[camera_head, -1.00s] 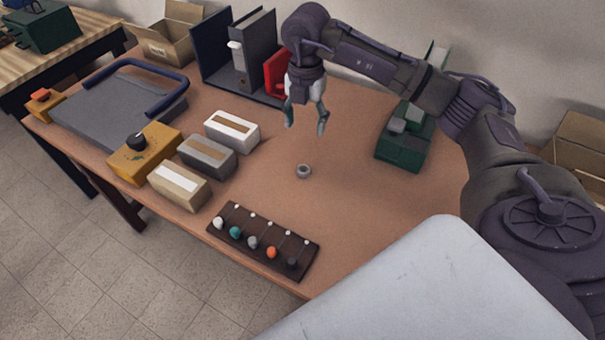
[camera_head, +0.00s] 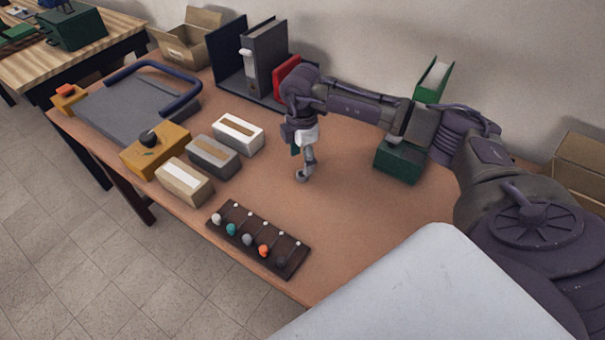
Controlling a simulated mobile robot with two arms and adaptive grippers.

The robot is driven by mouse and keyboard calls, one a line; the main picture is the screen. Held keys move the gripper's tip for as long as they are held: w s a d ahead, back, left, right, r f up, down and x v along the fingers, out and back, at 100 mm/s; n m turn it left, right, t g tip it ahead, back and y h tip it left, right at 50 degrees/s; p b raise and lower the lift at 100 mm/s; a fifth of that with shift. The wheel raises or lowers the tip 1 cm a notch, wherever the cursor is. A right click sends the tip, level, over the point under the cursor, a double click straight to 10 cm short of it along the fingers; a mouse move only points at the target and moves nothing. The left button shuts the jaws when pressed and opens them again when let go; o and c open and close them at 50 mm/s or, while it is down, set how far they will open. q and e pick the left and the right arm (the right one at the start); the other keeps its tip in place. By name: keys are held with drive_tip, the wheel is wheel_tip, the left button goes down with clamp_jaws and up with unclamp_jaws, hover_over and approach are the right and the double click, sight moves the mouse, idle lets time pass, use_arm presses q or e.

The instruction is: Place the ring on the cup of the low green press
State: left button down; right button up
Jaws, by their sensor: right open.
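The small grey ring (camera_head: 300,176) lies on the brown table (camera_head: 345,245). My right gripper (camera_head: 302,165) is lowered right at the ring, its jaws open; a fingertip overlaps the ring in the picture, and I cannot tell whether it touches. The low green press (camera_head: 398,166) stands to the right of the gripper, partly covered by my right arm. I cannot make out its cup. A taller green part (camera_head: 435,80) shows behind the arm; I cannot tell whether it belongs to the same press. My left gripper is not in view.
A dark rack with coloured knobs (camera_head: 258,240) lies at the front edge. Several blocks (camera_head: 212,156), a yellow control box (camera_head: 156,149) and a grey plate with a blue handle (camera_head: 135,105) stand left. Binders (camera_head: 265,62) stand behind. The table between ring and press looks clear.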

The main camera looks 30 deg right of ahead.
sight(302, 174)
drive_tip(key=shift+f, duration=0.4)
wheel_tip(302, 174, down, 4)
drive_tip(key=shift+d+f+p, duration=0.15)
drive_tip(key=shift+f+p, duration=0.1)
drive_tip(key=shift+p, duration=0.4)
drive_tip(key=c, duration=1)
drive_tip(key=shift+r, duration=0.1)
